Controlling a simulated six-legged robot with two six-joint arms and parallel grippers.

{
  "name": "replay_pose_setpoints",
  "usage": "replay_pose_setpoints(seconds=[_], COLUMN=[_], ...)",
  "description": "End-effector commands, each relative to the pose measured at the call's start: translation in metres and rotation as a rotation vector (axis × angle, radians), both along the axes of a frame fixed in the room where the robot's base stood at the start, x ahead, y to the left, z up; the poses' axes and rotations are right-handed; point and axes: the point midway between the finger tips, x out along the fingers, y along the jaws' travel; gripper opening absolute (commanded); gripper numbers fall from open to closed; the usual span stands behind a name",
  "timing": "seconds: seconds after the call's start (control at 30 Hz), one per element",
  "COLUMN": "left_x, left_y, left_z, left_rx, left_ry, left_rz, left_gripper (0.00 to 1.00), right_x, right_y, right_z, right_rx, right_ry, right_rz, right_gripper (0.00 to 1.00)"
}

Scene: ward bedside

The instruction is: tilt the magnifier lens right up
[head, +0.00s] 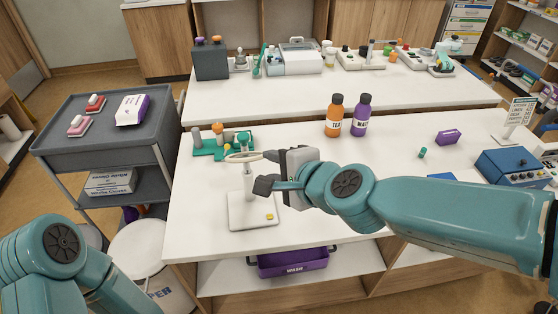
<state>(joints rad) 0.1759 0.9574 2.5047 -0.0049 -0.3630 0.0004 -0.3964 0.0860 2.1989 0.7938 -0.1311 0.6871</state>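The magnifier stands on the near white table, with a pale square base (240,212), a short upright post and a round lens (243,157) on top. The lens looks nearly flat, seen as a thin ellipse. My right gripper (268,172) is at the right side of the lens and post, its dark finger parts close to the lens's right edge. Whether it touches the lens or holds its rim cannot be told. My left arm shows only at the lower left; its gripper is out of view.
A green tray (207,153) with small items lies behind the magnifier. An orange bottle (334,116) and a purple bottle (361,116) stand farther back. A blue box (512,168) is at the right. A grey cart (100,140) stands left. The table's front left is clear.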

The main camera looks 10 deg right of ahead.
Motion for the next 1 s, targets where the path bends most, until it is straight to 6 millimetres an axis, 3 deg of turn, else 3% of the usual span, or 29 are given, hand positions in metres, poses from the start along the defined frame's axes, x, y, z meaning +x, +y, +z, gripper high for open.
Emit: replay_pose_setpoints(seconds=[0.4,0.43,0.53,0.57,0.83,0.93,1.0], left_x=[0.000,0.000,0.000,0.000,0.000,0.000,0.000], left_y=[0.000,0.000,0.000,0.000,0.000,0.000,0.000], left_z=[0.004,0.004,0.004,0.004,0.003,-0.016,-0.039], left_rx=[0.000,0.000,0.000,0.000,0.000,0.000,0.000], left_ry=[0.000,0.000,0.000,0.000,0.000,0.000,0.000], left_rz=[0.000,0.000,0.000,0.000,0.000,0.000,0.000], left_gripper=[0.00,0.00,0.00,0.00,0.00,0.00,0.00], right_x=[-0.010,-0.010,-0.009,-0.008,0.021,0.028,0.031], right_y=[-0.005,-0.005,-0.005,-0.007,-0.051,-0.065,-0.070], right_z=[0.005,0.005,0.006,0.006,0.034,0.033,0.025], right_rx=[0.000,0.001,0.029,0.049,0.452,0.636,0.777], right_ry=[0.000,0.000,0.014,0.020,0.007,-0.037,-0.078], right_rz=[0.000,0.000,-0.018,-0.039,-0.465,-0.607,-0.684], right_gripper=[0.38,0.32,0.00,0.00,0.00,0.00,0.00])
